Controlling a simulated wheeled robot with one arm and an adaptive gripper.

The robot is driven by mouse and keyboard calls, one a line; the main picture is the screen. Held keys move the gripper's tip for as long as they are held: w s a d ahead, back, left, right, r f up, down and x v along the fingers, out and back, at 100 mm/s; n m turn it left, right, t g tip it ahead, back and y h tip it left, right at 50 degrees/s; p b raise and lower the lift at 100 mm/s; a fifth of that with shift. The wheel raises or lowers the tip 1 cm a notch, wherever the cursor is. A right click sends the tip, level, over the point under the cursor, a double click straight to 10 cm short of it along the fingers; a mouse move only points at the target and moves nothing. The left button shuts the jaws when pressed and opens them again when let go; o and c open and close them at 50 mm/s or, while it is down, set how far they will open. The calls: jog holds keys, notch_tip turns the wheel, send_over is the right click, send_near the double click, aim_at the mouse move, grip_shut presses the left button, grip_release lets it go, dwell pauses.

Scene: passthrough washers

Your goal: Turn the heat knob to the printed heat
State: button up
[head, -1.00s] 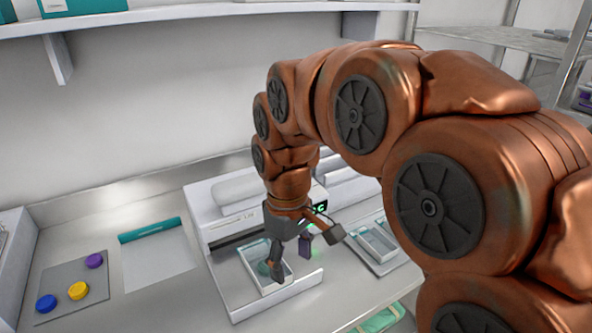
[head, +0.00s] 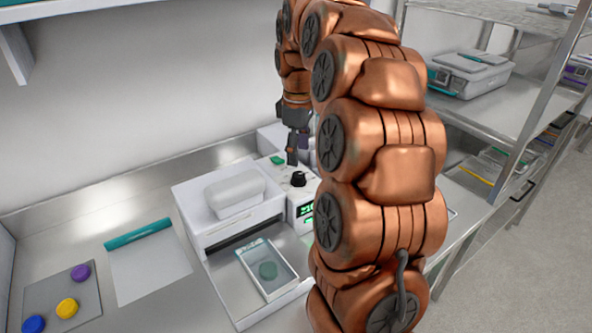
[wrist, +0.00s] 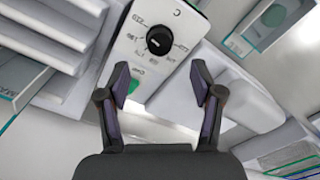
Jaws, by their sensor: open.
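The heat knob is black and round with a pale pointer line; in the head view the knob (head: 298,179) sits on top of the white machine's control block. In the wrist view the knob (wrist: 159,41) is on a white panel with small printed marks around it, too small to read surely. My gripper (head: 296,152) is just above and behind the knob in the head view. In the wrist view my gripper (wrist: 160,84) has its fingers spread, nothing between them, with the knob beyond the tips. A green button (wrist: 135,86) lies near the left fingertip. A lit green display (head: 307,209) is partly hidden.
A teal-topped sheet (head: 150,270) and a grey pad (head: 40,295) with coloured discs lie left. A metal shelf (head: 505,110) stands right.

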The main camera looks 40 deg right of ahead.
aim_at(299, 174)
jog(key=shift+f+p, duration=0.95)
jog(key=shift+f, duration=2.5)
jog(key=shift+c, duration=0.3)
jog(key=c, duration=1.1)
